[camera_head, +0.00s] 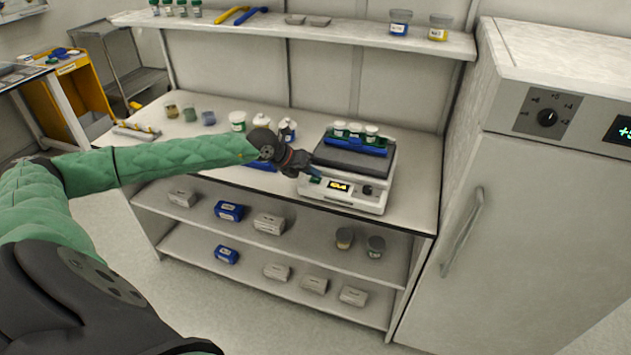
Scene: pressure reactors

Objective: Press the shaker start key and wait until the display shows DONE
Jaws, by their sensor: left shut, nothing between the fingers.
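The shaker (378,202) is a white box on the bench with a dark platform on top. A blue rack (356,147) holding several capped jars sits on the platform. The shaker's front has a small lit amber display (339,186); its text is too small to read surely. A dark knob sits right of the display. A green start key (316,180) shows at the left of the front panel. My left gripper (312,173) is shut and empty, its tips right at the key; I cannot tell whether they touch it. My right gripper is out of view.
Several jars and bottles (238,121) stand on the bench (413,205) left of the shaker, close behind my left arm. A shelf (300,30) with jars runs above. A tall white cabinet (530,210) stands at the right. Boxes lie on lower shelves.

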